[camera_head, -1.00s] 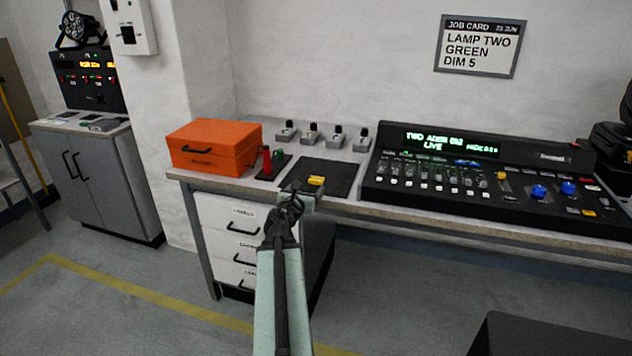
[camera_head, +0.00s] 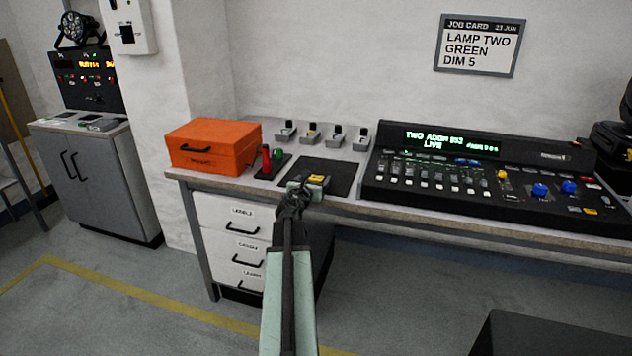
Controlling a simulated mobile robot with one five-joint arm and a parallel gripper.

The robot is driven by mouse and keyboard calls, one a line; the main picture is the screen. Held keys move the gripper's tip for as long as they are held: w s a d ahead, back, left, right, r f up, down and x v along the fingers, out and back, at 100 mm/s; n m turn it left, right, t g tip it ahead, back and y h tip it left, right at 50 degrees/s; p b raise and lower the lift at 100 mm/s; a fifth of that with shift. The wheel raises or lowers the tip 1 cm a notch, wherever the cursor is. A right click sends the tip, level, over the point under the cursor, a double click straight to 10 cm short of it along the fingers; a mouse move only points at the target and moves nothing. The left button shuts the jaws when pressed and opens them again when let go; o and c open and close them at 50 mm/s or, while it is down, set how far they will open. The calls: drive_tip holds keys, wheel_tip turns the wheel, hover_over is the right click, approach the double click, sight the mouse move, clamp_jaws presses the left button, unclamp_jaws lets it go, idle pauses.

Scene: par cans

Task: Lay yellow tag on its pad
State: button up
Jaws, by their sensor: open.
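The yellow tag (camera_head: 317,178) lies on a dark square pad (camera_head: 342,174) on the workbench, near the pad's front left part. My gripper (camera_head: 312,186) is open at the pad's front edge, right at the tag. From this view I cannot tell whether the fingers touch the tag. The gripper hides part of the pad's near edge.
An orange case (camera_head: 214,146) and a small dark tray with red and green pieces (camera_head: 271,164) stand left of the pad. A lighting console (camera_head: 490,182) stands close on its right. Several small grey holders (camera_head: 312,134) line the back. A job card (camera_head: 480,45) hangs above.

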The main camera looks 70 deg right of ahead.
drive_tip(key=c, duration=1.4)
